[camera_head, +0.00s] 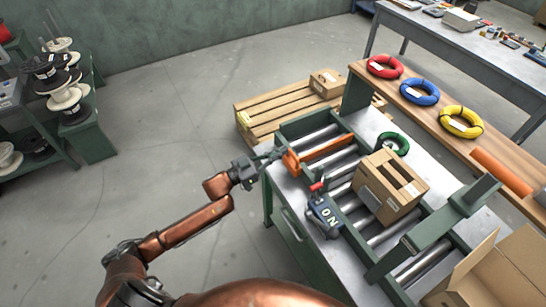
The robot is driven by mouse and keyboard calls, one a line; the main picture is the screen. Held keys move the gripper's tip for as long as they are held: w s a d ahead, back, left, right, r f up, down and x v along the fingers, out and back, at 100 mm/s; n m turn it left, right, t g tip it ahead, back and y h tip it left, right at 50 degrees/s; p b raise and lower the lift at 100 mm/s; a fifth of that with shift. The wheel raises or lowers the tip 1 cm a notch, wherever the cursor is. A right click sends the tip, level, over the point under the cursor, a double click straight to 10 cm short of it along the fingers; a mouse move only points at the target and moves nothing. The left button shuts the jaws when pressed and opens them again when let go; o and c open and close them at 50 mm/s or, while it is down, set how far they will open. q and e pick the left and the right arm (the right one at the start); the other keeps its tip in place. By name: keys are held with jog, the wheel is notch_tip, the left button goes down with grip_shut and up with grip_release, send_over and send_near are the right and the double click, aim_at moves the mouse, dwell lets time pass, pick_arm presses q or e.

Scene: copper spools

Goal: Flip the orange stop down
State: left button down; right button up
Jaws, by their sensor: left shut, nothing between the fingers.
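The orange stop (325,149) lies across the far part of the roller conveyor, with a broader orange end (291,161) at the left rail. My left gripper (275,155) is shut and empty, with its fingertips right beside that orange end. I cannot tell whether they touch it. My copper left arm reaches in from the lower left. My right gripper is not in view.
A dark blue device (324,215) with a red top stands at the conveyor's left side. A green coil (393,143) lies right of the rollers. A wooden pallet (270,118) lies beyond.

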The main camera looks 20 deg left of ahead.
pick_arm(q)
jog(key=x, duration=0.3)
jog(key=shift+w+d, duration=0.3)
notch_tip(320, 180, down, 2)
jog(key=shift+w+f+b, duration=0.1)
jog(key=shift+b, duration=0.25)
jog(key=shift+a+f, duration=0.1)
jog(key=shift+f, duration=0.7)
jog(key=shift+s, duration=0.2)
notch_tip(320, 180, down, 5)
jog(key=shift+a+r+b, duration=0.1)
jog(key=shift+b, duration=1)
